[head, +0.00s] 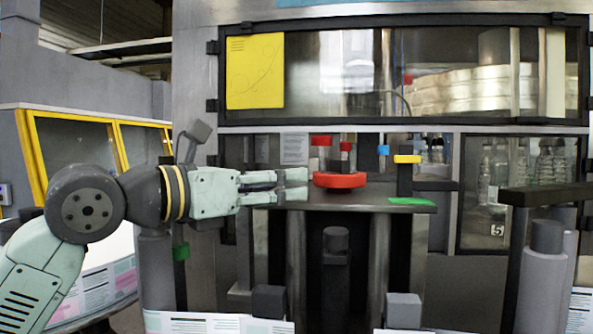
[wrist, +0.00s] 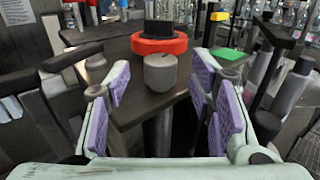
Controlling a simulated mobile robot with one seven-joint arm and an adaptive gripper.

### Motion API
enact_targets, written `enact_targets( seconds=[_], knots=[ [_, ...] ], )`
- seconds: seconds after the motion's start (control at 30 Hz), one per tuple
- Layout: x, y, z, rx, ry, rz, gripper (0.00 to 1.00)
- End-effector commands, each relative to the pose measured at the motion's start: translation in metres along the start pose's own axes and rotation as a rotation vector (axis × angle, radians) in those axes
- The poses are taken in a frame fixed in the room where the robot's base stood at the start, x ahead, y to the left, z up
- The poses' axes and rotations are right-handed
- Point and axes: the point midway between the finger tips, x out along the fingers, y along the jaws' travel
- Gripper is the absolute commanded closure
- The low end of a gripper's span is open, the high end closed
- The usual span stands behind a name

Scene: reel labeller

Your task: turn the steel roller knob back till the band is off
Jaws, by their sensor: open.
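A short grey cylindrical knob (wrist: 160,74), which looks like the steel roller knob, stands upright on the dark table top in the wrist view. A thin dark line marks its top. My gripper (wrist: 162,80) is open, with one purple-padded finger on each side of the knob and visible gaps to both. In the head view my gripper (head: 298,184) points right, at the left end of the table top, and I cannot make out the knob clearly there. A red ring (head: 340,181) sits just beyond the fingertips; it also shows behind the knob (wrist: 144,45). Which part is the band I cannot tell.
The dark table top (head: 375,204) carries a yellow-capped post (head: 407,159) and a green patch (head: 412,201) to the right. A glazed machine front (head: 335,75) rises behind. Grey posts (head: 546,236) stand at the right. Dark bars (wrist: 72,57) lie left of my fingers.

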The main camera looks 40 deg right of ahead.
Motion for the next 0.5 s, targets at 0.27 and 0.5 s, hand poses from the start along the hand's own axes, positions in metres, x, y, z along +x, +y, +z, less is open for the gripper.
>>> enact_targets(
  seconds=[0.27, 0.5],
  knots=[
    [0.036, -0.001, 0.001, -0.001, 0.0, -0.002, 0.51],
    [0.041, -0.001, 0.0, 0.0, -0.002, -0.001, 0.51]
  ],
)
